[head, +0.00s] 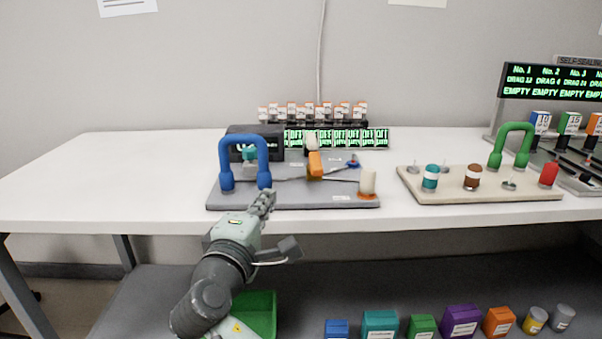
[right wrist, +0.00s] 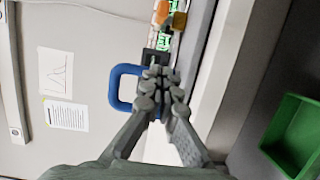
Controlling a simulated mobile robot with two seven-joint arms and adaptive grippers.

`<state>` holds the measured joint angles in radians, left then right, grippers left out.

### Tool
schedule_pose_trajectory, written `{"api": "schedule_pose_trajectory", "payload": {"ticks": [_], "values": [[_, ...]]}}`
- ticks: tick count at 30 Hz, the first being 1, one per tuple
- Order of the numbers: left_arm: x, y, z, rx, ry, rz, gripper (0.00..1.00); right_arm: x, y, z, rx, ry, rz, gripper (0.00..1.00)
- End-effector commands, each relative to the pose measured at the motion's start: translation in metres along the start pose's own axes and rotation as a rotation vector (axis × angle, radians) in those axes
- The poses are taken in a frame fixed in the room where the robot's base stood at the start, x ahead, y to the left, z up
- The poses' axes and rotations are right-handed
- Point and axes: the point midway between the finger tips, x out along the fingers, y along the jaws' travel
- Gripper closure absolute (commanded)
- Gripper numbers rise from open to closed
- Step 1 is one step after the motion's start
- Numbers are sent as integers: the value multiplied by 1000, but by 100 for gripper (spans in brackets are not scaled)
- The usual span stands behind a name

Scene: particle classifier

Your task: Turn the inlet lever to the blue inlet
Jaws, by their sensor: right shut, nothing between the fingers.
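A grey board (head: 290,198) on the white table carries a blue arch-shaped tube (head: 243,150) on its left. The arch also shows in the right wrist view (right wrist: 115,90), just left of the fingertips. An orange block-like part (head: 315,164) sits mid-board with a thin rod running right to a small blue part (head: 352,161). A white cylinder with an orange base (head: 367,183) stands at the board's right front. I cannot tell for sure which part is the inlet lever. My right gripper (head: 264,202) is shut and empty at the board's front edge, near the arch's right leg. My left gripper is out of view.
Behind the board are green-lit displays (head: 355,139) and several small white-and-orange units. A beige board (head: 480,190) with a green arch (head: 511,146) stands to the right. A green bin (head: 262,312) and several coloured boxes are below. The table's left part is clear.

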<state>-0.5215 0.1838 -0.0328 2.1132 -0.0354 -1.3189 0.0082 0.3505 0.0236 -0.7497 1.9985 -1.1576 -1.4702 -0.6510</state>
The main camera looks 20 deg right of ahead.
Motion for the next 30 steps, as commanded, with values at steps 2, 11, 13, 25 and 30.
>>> {"api": "schedule_pose_trajectory", "payload": {"ticks": [2,11,13,25,30], "values": [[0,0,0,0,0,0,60,-2,6,-1,-4,-2,15,100],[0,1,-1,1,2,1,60,-1,6,-1,-5,-3,15,100],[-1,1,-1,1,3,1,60,2,6,-1,-5,-3,16,100],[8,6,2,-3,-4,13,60,71,8,0,-7,-5,17,100],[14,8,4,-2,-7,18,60,103,8,3,-6,-6,16,100]]}}
